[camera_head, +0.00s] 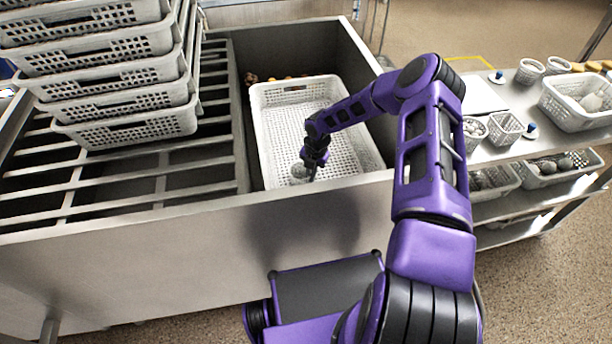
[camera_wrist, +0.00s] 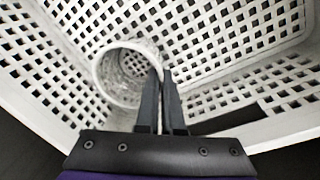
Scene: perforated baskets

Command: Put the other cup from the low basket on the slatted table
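The low basket (camera_head: 257,117) is white and perforated, and sits in the recessed right part of the metal table. A white perforated cup (camera_head: 298,172) is in its near part; the wrist view shows its round open mouth (camera_wrist: 103,78). My gripper (camera_head: 310,172) reaches down into the basket at the cup. In the wrist view its two dark fingers (camera_wrist: 161,75) are close together at the cup's right rim, with the wall seemingly pinched between them. The fingertips' contact is partly hidden. The slatted table (camera_head: 195,183) is to the left, with bare metal bars at its front.
A tall stack of white baskets (camera_head: 128,127) stands on the back of the slats. A metal wall (camera_head: 240,120) divides slats from recess. At right, a shelf cart (camera_head: 510,152) holds small baskets, cups and a larger basket (camera_head: 575,115). Small brown items (camera_head: 252,78) lie behind the low basket.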

